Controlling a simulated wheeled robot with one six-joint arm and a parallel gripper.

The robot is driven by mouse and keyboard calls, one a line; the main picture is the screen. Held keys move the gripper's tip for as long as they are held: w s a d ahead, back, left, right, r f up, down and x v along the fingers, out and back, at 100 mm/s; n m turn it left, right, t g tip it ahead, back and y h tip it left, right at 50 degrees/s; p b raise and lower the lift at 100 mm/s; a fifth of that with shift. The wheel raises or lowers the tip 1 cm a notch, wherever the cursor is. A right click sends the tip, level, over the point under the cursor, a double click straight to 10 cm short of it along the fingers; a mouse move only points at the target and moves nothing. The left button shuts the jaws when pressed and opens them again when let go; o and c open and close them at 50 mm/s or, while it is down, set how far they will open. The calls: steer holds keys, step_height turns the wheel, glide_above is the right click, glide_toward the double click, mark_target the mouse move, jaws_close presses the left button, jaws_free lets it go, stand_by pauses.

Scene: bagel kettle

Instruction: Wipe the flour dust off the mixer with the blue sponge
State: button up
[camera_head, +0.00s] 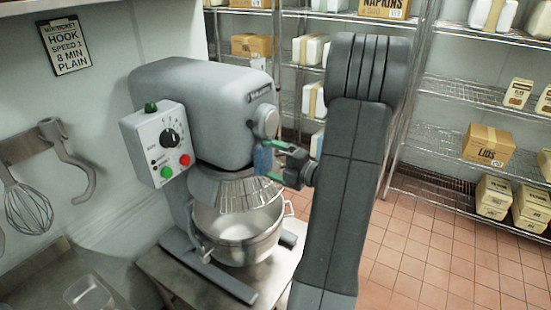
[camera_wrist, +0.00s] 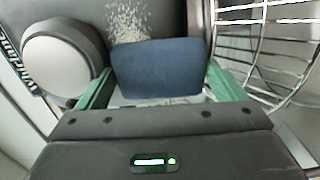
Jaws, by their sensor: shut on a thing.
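The grey mixer (camera_head: 200,100) stands on a low metal table, with a control box on its side. My gripper (camera_head: 268,161) is at the front of the mixer head, just below the round hub cap (camera_head: 265,121). It is shut on the blue sponge (camera_head: 262,160). In the wrist view the sponge (camera_wrist: 160,68) sits between the green fingers, against or very near the grey mixer surface. Pale speckled flour dust (camera_wrist: 128,20) shows on that surface beyond the sponge's edge. The sponge hides what lies behind it. I cannot tell whether it touches the mixer.
The wire bowl guard (camera_head: 240,195) and steel bowl (camera_head: 238,230) are below the sponge. The guard is close beside my gripper in the wrist view. A whisk (camera_head: 28,208) and dough hook (camera_head: 72,165) hang at left. Wire shelves (camera_head: 455,95) with boxes stand behind.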

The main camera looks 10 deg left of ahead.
steer(key=shift+s+a+r, duration=0.15)
steer(key=shift+s+a, duration=0.1)
steer(key=shift+s, duration=0.4)
steer(key=shift+s+a+r, duration=0.15)
steer(key=shift+s+a, duration=0.1)
steer(key=shift+s, duration=0.35)
steer(key=shift+w+d+f, duration=0.1)
steer(key=shift+w+d, duration=0.05)
steer(key=shift+w, duration=0.35)
steer(key=shift+w+d, duration=0.15)
steer(key=shift+w, duration=0.45)
steer(key=shift+w+d, duration=0.1)
